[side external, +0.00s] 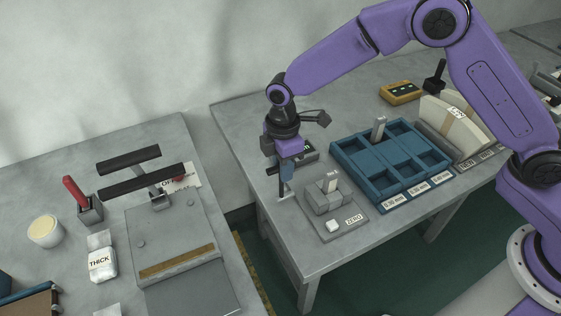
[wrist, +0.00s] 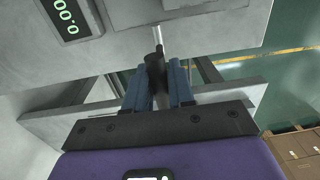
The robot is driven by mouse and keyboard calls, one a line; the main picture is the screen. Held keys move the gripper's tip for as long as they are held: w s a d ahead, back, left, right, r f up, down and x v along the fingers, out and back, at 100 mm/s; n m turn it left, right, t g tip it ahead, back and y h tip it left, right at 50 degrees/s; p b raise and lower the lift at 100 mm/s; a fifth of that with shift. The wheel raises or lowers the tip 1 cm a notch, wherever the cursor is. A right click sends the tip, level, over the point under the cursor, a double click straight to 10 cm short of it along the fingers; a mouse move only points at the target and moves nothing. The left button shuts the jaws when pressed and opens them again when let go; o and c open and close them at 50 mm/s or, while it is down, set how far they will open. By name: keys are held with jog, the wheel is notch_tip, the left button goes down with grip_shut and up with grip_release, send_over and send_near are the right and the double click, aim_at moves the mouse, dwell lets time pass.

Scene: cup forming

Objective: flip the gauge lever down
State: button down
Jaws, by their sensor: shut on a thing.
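The grey gauge (side external: 328,198) stands on a flat base near the front left edge of the right-hand table, next to a label reading ZERO. Its lever shows in the wrist view as a metal rod (wrist: 158,36) with a dark knob (wrist: 155,72). My gripper (side external: 284,190) is low at the gauge's left side, by the table edge. In the wrist view its blue fingers (wrist: 157,85) are on either side of the knob and shut on it. The fingers partly hide the knob. The lever's exact angle is hard to tell.
A blue compartment tray (side external: 364,181) is to the gauge's right. A gap separates this table from the left table with its press plate (side external: 175,235).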

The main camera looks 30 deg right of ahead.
jog(key=shift+t, duration=0.6)
jog(key=s+f, duration=0.1)
jog(key=s, duration=0.2)
jog(key=s+f, duration=0.1)
jog(key=s, duration=0.1)
jog(key=s+f, duration=0.1)
jog(key=s, duration=0.2)
jog(key=shift+s+f, duration=0.25)
jog(key=shift+s, duration=0.15)
jog(key=c, duration=1.1)
grip_release()
notch_tip(320, 180, up, 18)
jog(key=shift+s, duration=0.3)
